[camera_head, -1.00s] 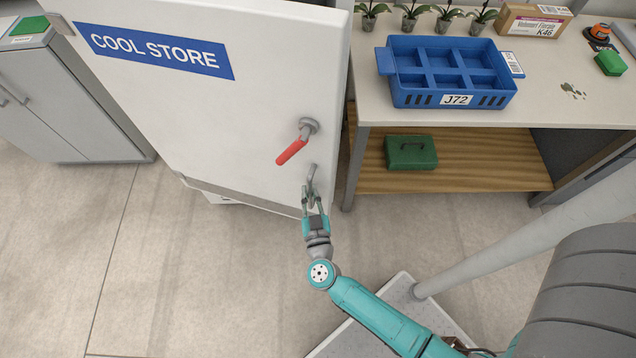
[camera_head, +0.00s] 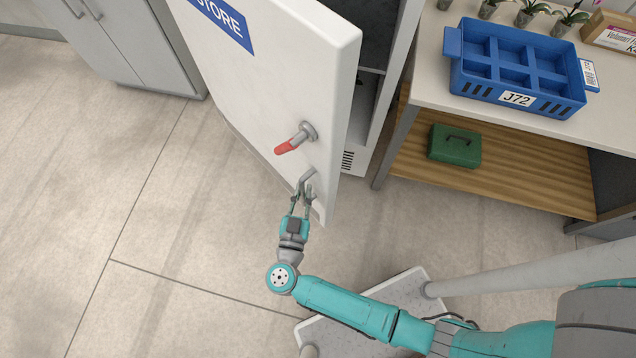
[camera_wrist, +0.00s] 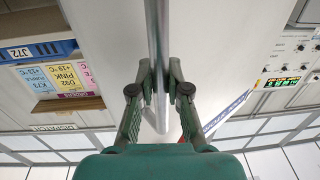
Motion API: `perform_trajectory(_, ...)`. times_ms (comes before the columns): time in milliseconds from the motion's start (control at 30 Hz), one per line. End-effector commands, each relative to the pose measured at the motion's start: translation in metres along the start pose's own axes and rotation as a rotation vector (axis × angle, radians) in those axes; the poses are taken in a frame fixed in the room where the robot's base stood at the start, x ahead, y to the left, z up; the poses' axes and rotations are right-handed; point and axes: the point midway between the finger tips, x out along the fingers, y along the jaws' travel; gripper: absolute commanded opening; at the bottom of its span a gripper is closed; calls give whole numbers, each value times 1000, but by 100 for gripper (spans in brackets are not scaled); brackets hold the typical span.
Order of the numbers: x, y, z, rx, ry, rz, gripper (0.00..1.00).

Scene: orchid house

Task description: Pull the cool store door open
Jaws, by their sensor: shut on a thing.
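The white cool store door (camera_head: 262,88) stands ajar in the head view, its right edge swung out from the cabinet with a dark gap behind it. A blue sign (camera_head: 226,22) is on its face. A red-tipped lever (camera_head: 291,143) sits above a grey pull handle (camera_head: 306,178). My gripper (camera_head: 302,200) is shut on the pull handle near the door's lower right edge. In the wrist view the handle bar (camera_wrist: 158,60) runs between the two fingers (camera_wrist: 159,80).
A bench (camera_head: 425,78) stands right of the cabinet (camera_head: 398,70), with a blue compartment tray (camera_head: 518,100) on top and a green box (camera_head: 454,145) on its wooden shelf. Grey cupboards (camera_head: 125,45) stand at the left. The floor (camera_head: 150,215) before the door is clear.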

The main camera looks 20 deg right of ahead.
Motion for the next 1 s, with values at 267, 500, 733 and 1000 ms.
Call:
perform_trajectory(267,-39,-48,-1,2,1,-4,0)
perform_trajectory(500,-71,-90,-1,1,2,-3,0)
perform_trajectory(733,-94,-128,-1,2,1,-3,0)
perform_trajectory(1000,-115,-166,-1,1,0,-1,0)
